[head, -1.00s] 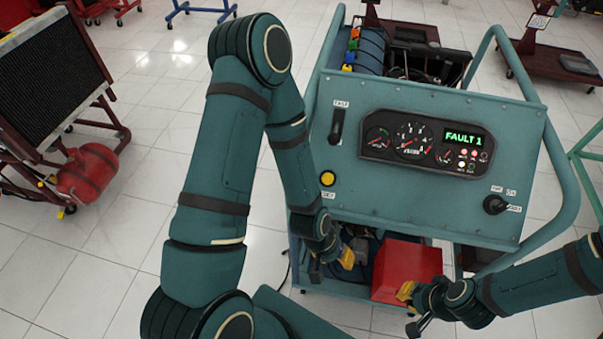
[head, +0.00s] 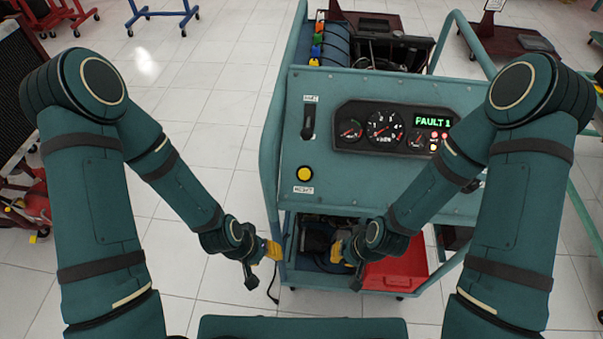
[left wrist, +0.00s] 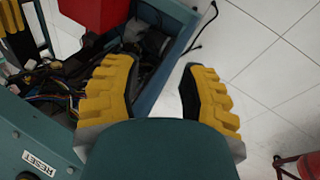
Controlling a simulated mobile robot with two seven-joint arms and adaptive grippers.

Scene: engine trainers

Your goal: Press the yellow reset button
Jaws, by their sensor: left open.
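The yellow reset button (head: 305,174) sits at the lower left of the teal engine trainer's front panel (head: 370,190), above a white RESET label (head: 303,190). The label also shows at the lower left of the left wrist view (left wrist: 39,162); I cannot make out the button there. My left gripper (head: 268,254) is below and left of the button, apart from the panel. The left wrist view shows its yellow-padded fingers (left wrist: 158,68) spread with nothing between them. My right gripper (head: 340,252) is below and right of the button, in front of the lower opening; its finger gap is unclear.
The panel's display (head: 433,121) reads FAULT 1. A black switch (head: 309,121) is above the button. A red box (head: 396,272) sits low in the trainer. My right forearm covers part of the panel's right side. Floor to the trainer's left is open.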

